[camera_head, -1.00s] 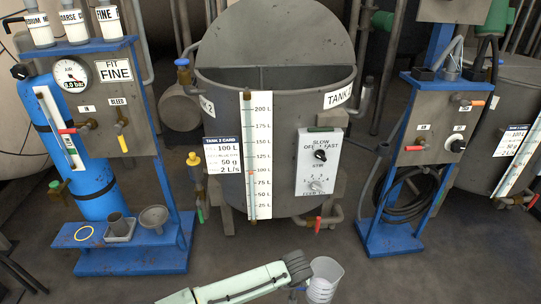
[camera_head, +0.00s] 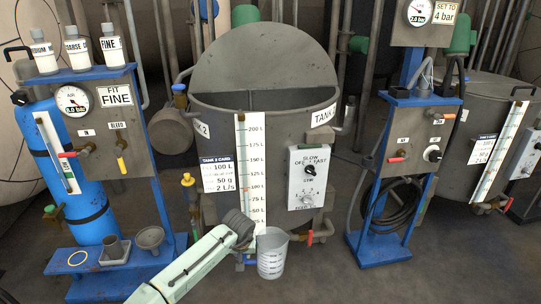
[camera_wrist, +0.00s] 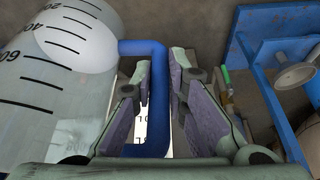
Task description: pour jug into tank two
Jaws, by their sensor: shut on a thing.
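The jug (camera_head: 272,254) is translucent with dark graduation marks and stands upright in front of tank two in the head view. In the wrist view the jug (camera_wrist: 60,80) fills the left side, and its blue handle (camera_wrist: 158,100) runs between the fingers. My gripper (camera_wrist: 155,105) is shut on that handle; in the head view its fingers are mostly hidden behind my arm. Tank two (camera_head: 265,120) is a grey open vessel with a raised lid, a level scale (camera_head: 250,165) and a control box (camera_head: 309,178). The jug is below the tank's rim and apart from it.
A blue stand (camera_head: 110,255) with a blue cylinder, gauge, cup and funnel is at left. Another blue stand (camera_head: 378,252) with a coiled hose is at right. Valves and pipes stick out low around the tank. Floor at front right is clear.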

